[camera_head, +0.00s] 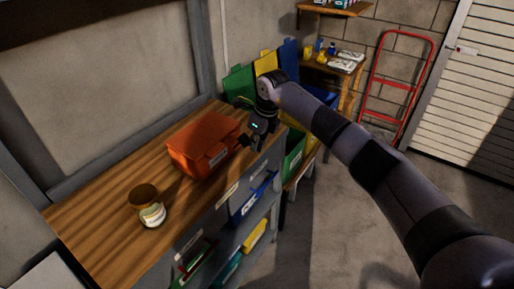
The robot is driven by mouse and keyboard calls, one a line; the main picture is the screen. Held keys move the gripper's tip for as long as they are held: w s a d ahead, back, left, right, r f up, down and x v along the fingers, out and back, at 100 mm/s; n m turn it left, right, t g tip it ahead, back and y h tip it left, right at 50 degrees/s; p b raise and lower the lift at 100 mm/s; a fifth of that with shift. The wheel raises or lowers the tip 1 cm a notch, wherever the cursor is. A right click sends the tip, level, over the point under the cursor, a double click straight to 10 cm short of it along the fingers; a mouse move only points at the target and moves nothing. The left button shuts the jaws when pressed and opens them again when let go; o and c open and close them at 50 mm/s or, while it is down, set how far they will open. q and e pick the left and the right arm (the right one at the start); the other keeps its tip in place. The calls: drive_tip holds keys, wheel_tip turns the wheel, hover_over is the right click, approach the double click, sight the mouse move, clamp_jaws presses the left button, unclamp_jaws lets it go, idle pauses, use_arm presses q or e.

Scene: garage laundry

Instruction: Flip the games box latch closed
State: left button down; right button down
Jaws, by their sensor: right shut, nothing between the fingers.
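The games box, an orange-red box (199,141) with its lid down, sits on the wooden workbench top (92,232). A pale label shows on its front face, but the latch is too small to make out. My right gripper (245,141) is shut with nothing in it, just to the right of the box's front right corner. I cannot tell whether it touches the box. My right arm comes in from the lower right. My left gripper is not in view.
Labelled bins fill the shelves below. Green, yellow and blue bins are beyond the bench end. A red folding frame (400,86) leans on the back wall. The floor at right is clear.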

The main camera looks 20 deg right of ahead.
drive_tip(key=shift+w+a+r+b, duration=0.25)
drive_tip(key=shift+w+a+r, duration=0.1)
drive_tip(key=shift+r, duration=0.15)
drive_tip(key=shift+w+a+r+b, duration=0.2)
drive_tip(key=shift+w+r, duration=0.1)
drive_tip(key=shift+r, duration=0.3)
drive_tip(key=shift+r+p, duration=0.5)
drive_tip(key=shift+r, duration=0.25)
drive_tip(key=shift+d, duration=0.15)
